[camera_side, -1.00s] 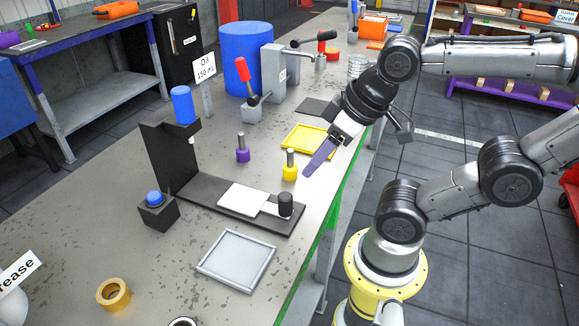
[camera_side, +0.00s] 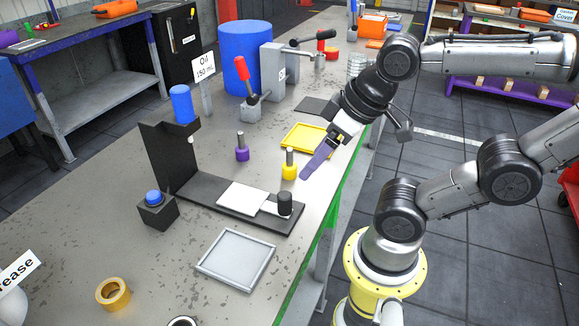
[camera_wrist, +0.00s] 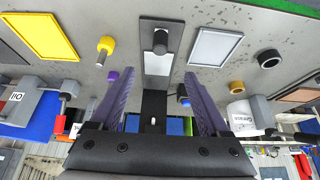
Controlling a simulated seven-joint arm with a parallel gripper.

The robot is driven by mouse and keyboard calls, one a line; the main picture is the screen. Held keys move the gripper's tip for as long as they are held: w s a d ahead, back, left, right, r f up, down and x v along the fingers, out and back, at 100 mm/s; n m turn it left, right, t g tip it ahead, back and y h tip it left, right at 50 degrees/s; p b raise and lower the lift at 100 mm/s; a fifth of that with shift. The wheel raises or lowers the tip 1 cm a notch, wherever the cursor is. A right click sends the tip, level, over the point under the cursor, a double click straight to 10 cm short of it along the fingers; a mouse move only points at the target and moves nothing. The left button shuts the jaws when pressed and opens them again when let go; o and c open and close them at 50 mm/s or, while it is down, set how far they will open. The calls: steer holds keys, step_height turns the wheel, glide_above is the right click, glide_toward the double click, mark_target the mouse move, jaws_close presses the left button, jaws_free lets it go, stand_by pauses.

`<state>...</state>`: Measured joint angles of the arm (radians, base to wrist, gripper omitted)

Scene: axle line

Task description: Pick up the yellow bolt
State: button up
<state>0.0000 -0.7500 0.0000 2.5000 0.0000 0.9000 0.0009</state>
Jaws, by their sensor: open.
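The yellow bolt (camera_side: 289,170) stands upright on the workbench, a grey shaft above a yellow base. In the wrist view it (camera_wrist: 105,46) is at the upper left, outside the space between the fingers. My gripper (camera_side: 312,168) is just right of the bolt in the side view, close to it, its purple finger pointing down and left. The side view cannot show for sure whether they touch. In the wrist view my gripper (camera_wrist: 156,85) has its two purple fingers wide apart with nothing held between them.
A purple bolt (camera_side: 242,150) stands left of the yellow bolt. A yellow tray (camera_side: 325,150) lies behind it. A black press stand (camera_side: 165,165) with a white plate (camera_side: 242,197) is in front and left. A grey tray (camera_side: 205,266) lies nearer. Bench space between bolts is clear.

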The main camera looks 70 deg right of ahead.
step_height(320, 180, up, 3)
steer(key=w+m, duration=0.2)
steer(key=m, duration=0.6)
steer(key=m+g, duration=0.6)
steer(key=m, duration=0.8)
glide_above(289, 165)
steer(key=d, duration=0.1)
step_height(289, 165, down, 4)
steer(key=f, duration=0.7)
steer(key=shift+d+f, duration=0.2)
steer(key=shift+f, duration=0.2)
steer(key=shift+w+a+f, duration=0.1)
steer(key=shift+a+f, duration=0.05)
steer(key=shift+f, duration=1.25)
steer(key=shift+w+a+f, duration=0.1)
steer(key=shift+a+f, duration=0.05)
steer(key=shift+f, duration=1.2)
jaws_close()
